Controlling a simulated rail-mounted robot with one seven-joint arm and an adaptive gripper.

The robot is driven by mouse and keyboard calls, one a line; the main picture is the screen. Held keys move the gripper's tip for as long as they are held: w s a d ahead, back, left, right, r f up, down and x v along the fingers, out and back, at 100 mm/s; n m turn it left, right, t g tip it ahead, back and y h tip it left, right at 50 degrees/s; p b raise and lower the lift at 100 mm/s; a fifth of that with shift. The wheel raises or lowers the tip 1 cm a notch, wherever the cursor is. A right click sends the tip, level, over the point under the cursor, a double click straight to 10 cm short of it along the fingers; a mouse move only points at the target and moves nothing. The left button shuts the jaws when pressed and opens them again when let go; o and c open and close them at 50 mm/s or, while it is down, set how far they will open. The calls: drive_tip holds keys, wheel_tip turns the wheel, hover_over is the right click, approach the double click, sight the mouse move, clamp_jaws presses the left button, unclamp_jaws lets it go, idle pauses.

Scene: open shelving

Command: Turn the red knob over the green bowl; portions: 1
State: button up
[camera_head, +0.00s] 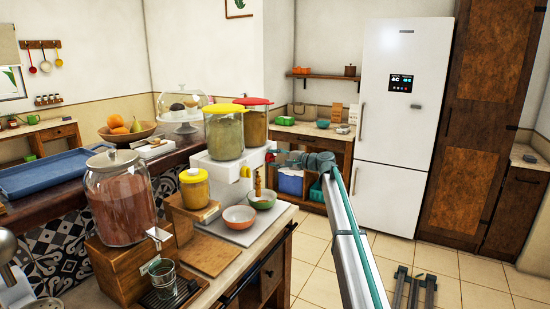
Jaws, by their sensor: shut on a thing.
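The red-lidded dispenser (257,122) stands behind the yellow-lidded dispenser (224,133) on a white base. The red knob (271,150) shows as a small patch on the side of that base, mostly covered by my gripper. My gripper (273,158) is at the knob, shut on it, with the arm reaching in from the lower right. The green bowl (265,204) sits on the counter below the dispensers, with a wooden item standing in or behind it; I cannot tell which. Its contents are too small to make out.
An orange-pink bowl (239,217) sits beside the green one on a pale tray (227,233). A yellow-lidded jar (194,188), a large glass jar (119,199) and a drinking glass (163,278) crowd the counter's left. Open tiled floor (440,262) lies to the right.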

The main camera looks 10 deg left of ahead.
idle(0.4)
drive_tip(key=o, duration=1.1)
drive_tip(key=shift+o, duration=0.2)
drive_tip(key=shift+d, duration=0.1)
drive_tip(key=v, duration=1.1)
drive_tip(key=shift+d, duration=0.4)
drive_tip(key=shift+s, duration=0.1)
